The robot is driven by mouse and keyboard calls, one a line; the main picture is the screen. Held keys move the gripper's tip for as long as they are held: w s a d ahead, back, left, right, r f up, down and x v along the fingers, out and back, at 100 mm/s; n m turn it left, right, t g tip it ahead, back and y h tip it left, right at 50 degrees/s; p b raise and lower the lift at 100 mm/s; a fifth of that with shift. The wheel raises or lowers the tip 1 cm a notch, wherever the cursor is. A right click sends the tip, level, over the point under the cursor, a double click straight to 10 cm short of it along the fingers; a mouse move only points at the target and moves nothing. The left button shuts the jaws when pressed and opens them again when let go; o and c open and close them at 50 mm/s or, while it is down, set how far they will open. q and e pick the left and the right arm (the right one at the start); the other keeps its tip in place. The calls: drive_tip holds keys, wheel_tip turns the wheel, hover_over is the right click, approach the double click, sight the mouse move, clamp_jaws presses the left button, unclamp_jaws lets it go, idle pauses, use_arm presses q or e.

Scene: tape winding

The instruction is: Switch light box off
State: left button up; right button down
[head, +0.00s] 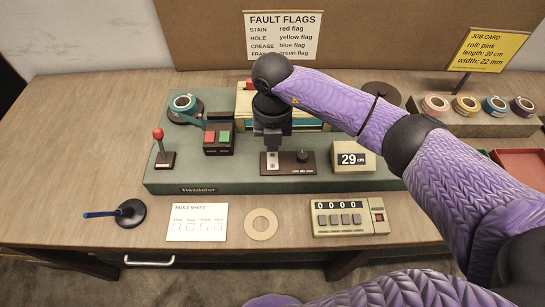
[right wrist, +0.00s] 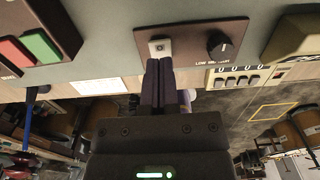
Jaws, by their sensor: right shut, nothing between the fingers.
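A small brown control panel (head: 310,168) sits on the front of the green machine base, with a black dial (head: 302,156) at its right. The panel also shows in the right wrist view (right wrist: 200,33), with a pale switch (right wrist: 160,47) left of the dial (right wrist: 217,43). A cream and teal box (head: 312,123) stands behind, partly hidden by my right arm. My left gripper is not in view.
A red and green button box (head: 218,138) and a red-knobbed lever (head: 160,147) stand left on the base. A 29 cm display (head: 352,158) stands right.

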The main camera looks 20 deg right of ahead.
sight(273, 155)
drive_tip(key=shift+f+b, duration=0.8)
drive_tip(key=shift+f, duration=0.45)
idle(0.8)
drive_tip(key=shift+r, duration=0.1)
wheel_tip(273, 155, up, 7)
drive_tip(key=p, duration=0.6)
